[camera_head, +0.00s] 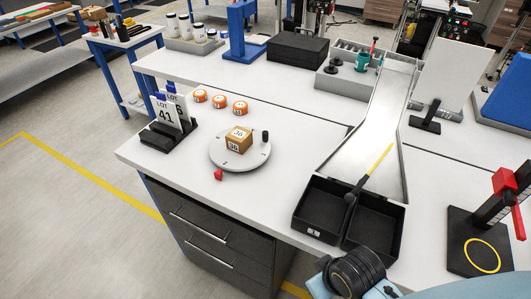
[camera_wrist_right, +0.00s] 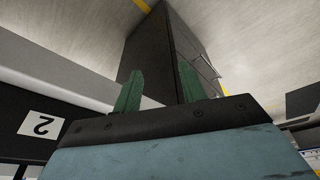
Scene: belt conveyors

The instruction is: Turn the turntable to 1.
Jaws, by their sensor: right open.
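The turntable (camera_head: 227,160) is a round light-grey disc on the white bench in the head view. A cardboard box (camera_head: 238,140) marked 36 stands near its middle. A short black knob (camera_head: 265,137) stands upright on its right side. A small red pointer (camera_head: 218,175) lies at its front-left edge. I cannot read any position numbers on the disc. My right gripper (camera_wrist_right: 160,88) shows in the right wrist view with its two green fingers apart and nothing between them. It is away from the turntable, which that view does not show. My left gripper is in neither view.
Orange-and-white round items (camera_head: 219,101) lie behind the turntable. A LOT 41 card stand (camera_head: 165,130) is to its left. Black bins (camera_head: 318,212) and a metal chute (camera_head: 378,125) are to its right. A drawer cabinet (camera_head: 210,235) is below; it also shows in the wrist view (camera_wrist_right: 165,45).

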